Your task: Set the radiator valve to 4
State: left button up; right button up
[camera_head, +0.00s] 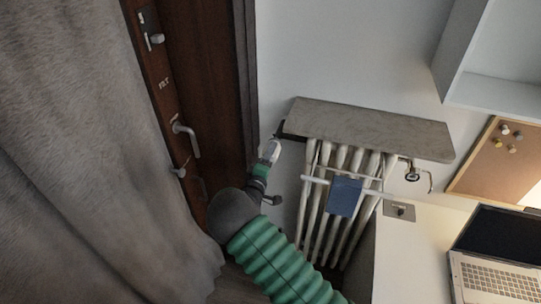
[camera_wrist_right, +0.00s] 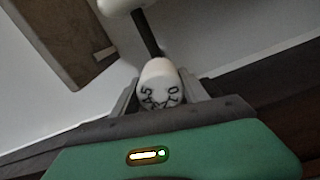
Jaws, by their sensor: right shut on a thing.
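The radiator (camera_head: 316,215) stands against the wall with pale vertical columns. Its valve knob (camera_wrist_right: 160,76) is white with dark numerals on its end; a 5 and a 0 can be read, the others are partly covered or unclear. My right gripper (camera_head: 270,150) reaches to the radiator's upper left side. In the wrist view my right gripper (camera_wrist_right: 160,98) has a finger on each side of the knob and is shut on it. Which number is set cannot be told. My left gripper is not in view.
A grey stone slab (camera_head: 375,128) lies above the radiator. A blue cloth (camera_head: 345,197) hangs on a white rail in front. A dark wooden door (camera_head: 205,75) and grey curtain (camera_head: 80,150) are left. A white desk (camera_head: 420,255) with a laptop (camera_head: 490,275) is right.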

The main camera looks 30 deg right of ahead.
jog(key=o, duration=1.2)
jog(key=shift+w+a+f, duration=0.1)
jog(key=shift+a+f, duration=0.15)
jog(key=shift+f, duration=0.05)
jog(key=shift+o, duration=0.8)
jog(key=shift+a+r, duration=0.1)
jog(key=shift+r, duration=0.05)
jog(key=b+v, duration=0.1)
jog(key=v, duration=1.1)
jog(key=shift+b, duration=0.3)
